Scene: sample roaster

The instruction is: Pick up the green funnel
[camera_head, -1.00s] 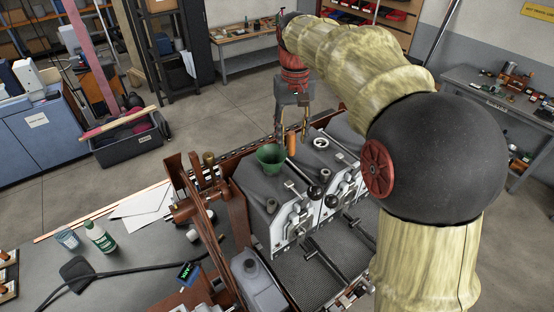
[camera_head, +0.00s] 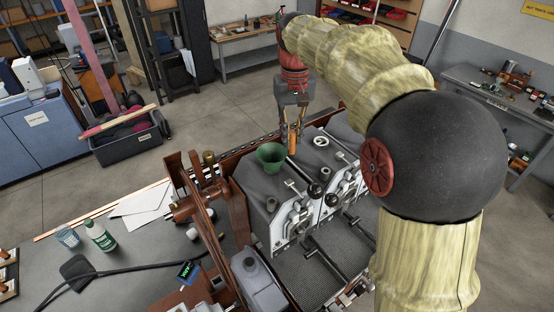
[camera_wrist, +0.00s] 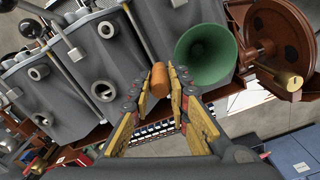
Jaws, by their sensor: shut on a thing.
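The green funnel (camera_head: 271,153) stands wide mouth up on top of the grey roaster (camera_head: 262,185), near its back left. In the wrist view the funnel (camera_wrist: 207,53) is to the right of my fingers, outside them. My gripper (camera_head: 291,130) is shut on an orange-brown cylinder (camera_head: 292,146), just right of the funnel. In the wrist view the cylinder (camera_wrist: 160,80) lies between the two yellow-padded fingers (camera_wrist: 162,90). Its lower end seems to be on or close to the roaster top; I cannot tell if it touches.
Black-knobbed levers (camera_head: 315,191) stand on the roaster's front. A brown metal frame (camera_head: 237,210) rises left of it. A red-brown wheel (camera_wrist: 277,40) is close right of the funnel in the wrist view. A green-white bottle (camera_head: 100,237) stands on the bench at left.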

